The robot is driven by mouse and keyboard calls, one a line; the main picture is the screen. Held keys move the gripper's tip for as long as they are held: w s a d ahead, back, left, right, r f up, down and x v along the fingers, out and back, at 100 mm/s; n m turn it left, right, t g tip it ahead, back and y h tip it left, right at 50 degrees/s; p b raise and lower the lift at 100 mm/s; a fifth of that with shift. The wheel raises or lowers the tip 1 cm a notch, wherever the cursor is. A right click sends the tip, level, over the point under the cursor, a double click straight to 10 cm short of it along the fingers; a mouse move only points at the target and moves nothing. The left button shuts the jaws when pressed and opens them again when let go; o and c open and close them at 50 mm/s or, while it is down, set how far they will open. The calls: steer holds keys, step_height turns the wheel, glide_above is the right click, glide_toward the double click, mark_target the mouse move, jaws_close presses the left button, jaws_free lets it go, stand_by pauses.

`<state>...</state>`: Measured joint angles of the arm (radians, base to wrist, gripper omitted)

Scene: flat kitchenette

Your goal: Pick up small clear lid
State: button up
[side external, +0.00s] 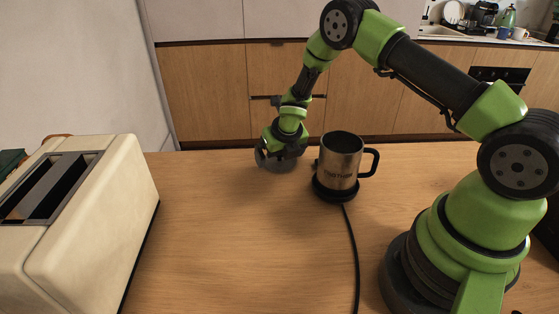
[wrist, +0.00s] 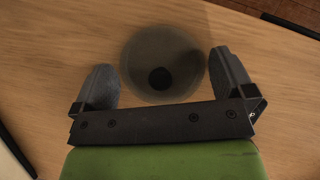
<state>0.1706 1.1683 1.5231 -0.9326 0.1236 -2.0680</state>
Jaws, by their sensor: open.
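The small clear lid (wrist: 160,50) is a round, see-through grey disc with a dark knob at its middle, lying on the wooden table in the wrist view. In the side external view the lid (side external: 277,164) shows as a grey patch under my gripper, partly hidden by it. My gripper (wrist: 165,75) is open, with one finger on each side of the lid's near part. Nothing is held between the fingers. I cannot tell whether either finger touches the lid's rim. In the side external view my gripper (side external: 278,158) is low over the table's far part.
A steel mug (side external: 339,160) with a black handle stands on a black round base (side external: 335,192), just right of my gripper. A black cable (side external: 354,255) runs from it to the front. A cream toaster (side external: 95,215) stands at the left. The table's middle (side external: 235,240) is clear.

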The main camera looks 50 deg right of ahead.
steer(key=shift+c, duration=0.2)
steer(key=c, duration=0.5)
steer(key=shift+r, duration=0.15)
steer(key=shift+c, duration=0.2)
step_height(320, 180, up, 9)
steer(key=s+a+r+m+g+y, duration=0.1)
steer(key=s+a+r+m+g, duration=0.3)
steer(key=m, duration=0.7)
steer(key=s+r+m+g, duration=0.2)
steer(key=r+m, duration=0.4)
steer(key=m, duration=0.4)
steer(key=s+a+r+m+g+y, duration=0.1)
steer(key=s+a+r+m+g, duration=0.3)
steer(key=m, duration=0.7)
steer(key=s+d+f+n+t+h, duration=0.25)
steer(key=s+d+n, duration=0.3)
steer(key=d, duration=0.35)
step_height(320, 180, down, 7)
steer(key=shift+s+a+g, duration=0.2)
steer(key=shift+g, duration=0.15)
